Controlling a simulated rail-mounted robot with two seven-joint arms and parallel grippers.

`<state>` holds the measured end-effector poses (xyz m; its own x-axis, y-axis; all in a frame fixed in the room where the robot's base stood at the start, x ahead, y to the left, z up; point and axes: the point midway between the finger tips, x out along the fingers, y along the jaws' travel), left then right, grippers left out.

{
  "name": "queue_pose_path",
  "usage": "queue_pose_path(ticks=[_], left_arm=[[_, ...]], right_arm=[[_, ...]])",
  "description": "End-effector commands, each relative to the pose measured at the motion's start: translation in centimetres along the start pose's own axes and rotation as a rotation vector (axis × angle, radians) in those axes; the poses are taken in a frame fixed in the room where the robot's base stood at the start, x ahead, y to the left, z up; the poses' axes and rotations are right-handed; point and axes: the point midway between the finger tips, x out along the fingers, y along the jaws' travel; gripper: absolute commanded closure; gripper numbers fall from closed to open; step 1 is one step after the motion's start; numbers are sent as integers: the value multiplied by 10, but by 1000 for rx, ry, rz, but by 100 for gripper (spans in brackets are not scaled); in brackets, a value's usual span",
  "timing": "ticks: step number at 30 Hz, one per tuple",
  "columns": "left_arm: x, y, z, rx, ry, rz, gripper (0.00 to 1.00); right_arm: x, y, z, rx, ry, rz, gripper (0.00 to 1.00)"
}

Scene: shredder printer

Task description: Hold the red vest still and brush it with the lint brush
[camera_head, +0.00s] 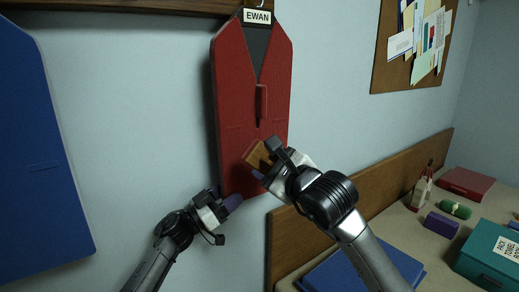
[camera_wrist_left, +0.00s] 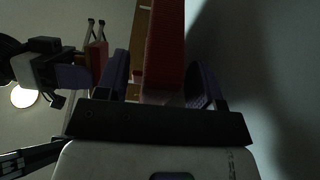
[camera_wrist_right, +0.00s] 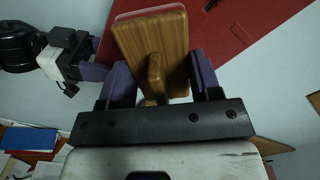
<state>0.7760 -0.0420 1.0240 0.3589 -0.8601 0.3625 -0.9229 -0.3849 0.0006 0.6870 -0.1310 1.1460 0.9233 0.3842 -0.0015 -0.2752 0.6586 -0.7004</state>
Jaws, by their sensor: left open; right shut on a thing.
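The red vest (camera_head: 240,110) hangs on the wall under a name tag reading EWAN. My left gripper (camera_head: 232,202) is open at the vest's lower left edge. In the left wrist view, the vest's red edge (camera_wrist_left: 165,45) stands between the two spread purple fingers (camera_wrist_left: 160,88). My right gripper (camera_head: 262,168) is shut on the lint brush (camera_head: 257,157) in front of the vest's lower right part. In the right wrist view, the wooden brush (camera_wrist_right: 150,45) is held by its handle, its reddish pad side towards the vest (camera_wrist_right: 240,30). Whether the pad touches the cloth, I cannot tell.
A blue vest (camera_head: 40,160) hangs at the left. A desk at the right holds a blue folder (camera_head: 340,272), a teal box (camera_head: 490,255), a purple box (camera_head: 441,224) and a red box (camera_head: 466,183). A corkboard (camera_head: 405,75) is on the wall.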

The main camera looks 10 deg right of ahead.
Motion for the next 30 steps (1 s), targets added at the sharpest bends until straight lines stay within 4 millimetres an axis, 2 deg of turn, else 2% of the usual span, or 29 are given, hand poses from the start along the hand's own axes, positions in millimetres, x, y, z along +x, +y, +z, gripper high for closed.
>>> queue_pose_path(ticks=[8, 14, 30], left_arm=[[-3, -1, 1, 1, -1, -1, 38], [-18, -1, 1, 2, -1, -1, 38], [-102, 0, 1, 1, -2, -1, 38]], right_arm=[[0, 0, 0, 0, 0, 0, 61], [0, 0, 0, 0, -1, 0, 61], [0, 0, 0, 0, 0, 0, 61]])
